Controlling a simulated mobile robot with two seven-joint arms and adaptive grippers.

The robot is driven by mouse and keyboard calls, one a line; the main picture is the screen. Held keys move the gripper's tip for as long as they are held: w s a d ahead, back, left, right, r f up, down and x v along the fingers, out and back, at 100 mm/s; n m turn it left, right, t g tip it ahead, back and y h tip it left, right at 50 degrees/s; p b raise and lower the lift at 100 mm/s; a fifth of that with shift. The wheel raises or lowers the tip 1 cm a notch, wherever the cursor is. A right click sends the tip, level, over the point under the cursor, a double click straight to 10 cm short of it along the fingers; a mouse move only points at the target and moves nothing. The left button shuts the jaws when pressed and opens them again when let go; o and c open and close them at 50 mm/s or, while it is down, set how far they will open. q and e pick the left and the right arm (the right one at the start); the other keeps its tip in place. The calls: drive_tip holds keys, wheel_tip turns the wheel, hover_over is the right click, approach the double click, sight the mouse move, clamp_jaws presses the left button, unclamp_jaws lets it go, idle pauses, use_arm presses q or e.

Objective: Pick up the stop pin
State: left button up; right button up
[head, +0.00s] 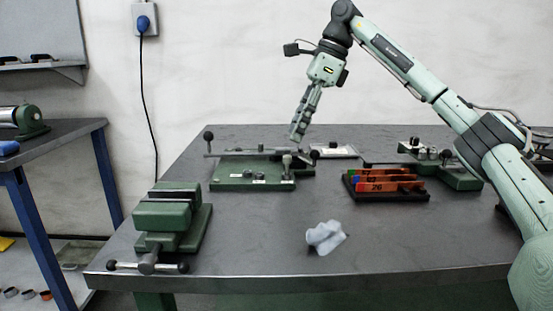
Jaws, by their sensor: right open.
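A green fixture plate (228,183) lies on the bench, with a cross bar and dark ball knobs along its back. A small upright metal pin (286,163) stands at its right end; I cannot tell for sure that it is the stop pin. My right gripper (297,137) points down just above and behind that end of the fixture. It is open and holds nothing that I can see. My left gripper is out of view.
The front middle is mostly clear.

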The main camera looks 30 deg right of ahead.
sight(286, 155)
drive_tip(key=x, duration=0.7)
drive_tip(key=shift+f+b, duration=0.1)
drive_tip(key=shift+b, duration=0.2)
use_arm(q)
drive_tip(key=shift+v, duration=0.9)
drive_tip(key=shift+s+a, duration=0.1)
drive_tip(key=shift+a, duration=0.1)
use_arm(e)
drive_tip(key=shift+c, duration=0.5)
clamp_jaws()
